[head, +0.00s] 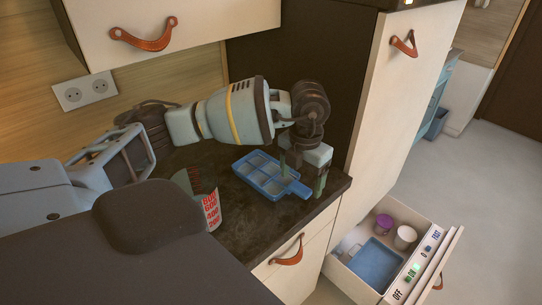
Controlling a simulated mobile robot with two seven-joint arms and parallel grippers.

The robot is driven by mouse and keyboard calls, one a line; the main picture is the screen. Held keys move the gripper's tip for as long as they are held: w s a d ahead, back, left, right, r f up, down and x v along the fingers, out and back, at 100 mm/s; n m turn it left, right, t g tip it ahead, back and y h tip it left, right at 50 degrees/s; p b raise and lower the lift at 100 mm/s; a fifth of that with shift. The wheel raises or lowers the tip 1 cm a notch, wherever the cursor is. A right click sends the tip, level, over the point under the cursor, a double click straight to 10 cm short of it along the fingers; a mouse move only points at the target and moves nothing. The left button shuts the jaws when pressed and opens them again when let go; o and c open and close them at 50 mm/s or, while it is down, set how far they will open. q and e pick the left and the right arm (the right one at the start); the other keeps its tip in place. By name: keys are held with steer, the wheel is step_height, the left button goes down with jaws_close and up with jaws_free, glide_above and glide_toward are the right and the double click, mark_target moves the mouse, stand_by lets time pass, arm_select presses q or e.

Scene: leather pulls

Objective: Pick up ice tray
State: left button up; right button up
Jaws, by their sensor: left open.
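The blue ice tray (262,176) with pale compartments lies flat on the dark countertop near its right end. A tab sticks out at its right corner. My left gripper (302,183) points down at the tray's right end, around or just above the tab. Its fingers are apart and the jaws are open. I cannot tell whether the fingers touch the tray. My right gripper is not in view.
A clear measuring cup with red markings (210,211) stands left of the tray. An open drawer (346,247) at lower right holds a blue item (376,263), a purple-topped cup (384,222) and a white cup (405,236). A tall cabinet (392,110) stands behind the counter's right end.

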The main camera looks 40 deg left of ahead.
arm_select(q)
steer(key=shift+f, duration=1.05)
steer(key=c, duration=1.4)
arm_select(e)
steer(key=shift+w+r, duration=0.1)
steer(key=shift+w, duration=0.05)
arm_select(q)
steer(key=shift+r, duration=0.2)
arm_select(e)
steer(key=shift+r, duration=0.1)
